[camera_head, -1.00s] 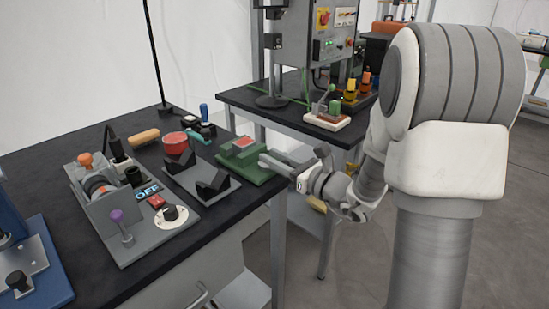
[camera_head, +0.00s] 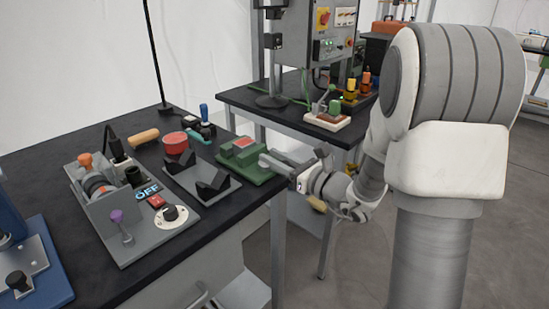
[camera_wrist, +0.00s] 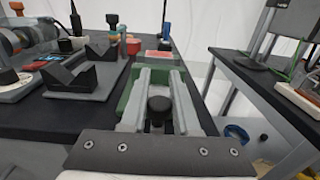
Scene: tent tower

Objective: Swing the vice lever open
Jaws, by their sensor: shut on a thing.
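The green vice (camera_head: 245,168) sits near the right edge of the black workbench, with a red block (camera_head: 243,143) at its top. In the wrist view the vice body (camera_wrist: 126,97) shows behind and beside my fingers, and the red block (camera_wrist: 158,55) lies beyond them. A round black knob (camera_wrist: 160,104) stands between my two fingers, seemingly the end of the vice lever. My gripper (camera_head: 268,161) reaches in from the right at the vice's front and is shut on that knob. The rest of the lever is hidden by my fingers (camera_wrist: 159,82).
A grey tray with black V-blocks (camera_head: 205,192) stands just left of the vice. Further left is a grey control panel (camera_head: 150,238) with an OFF label. A second table (camera_head: 265,108) with a machine stands behind right. There is open floor between the tables and my arm.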

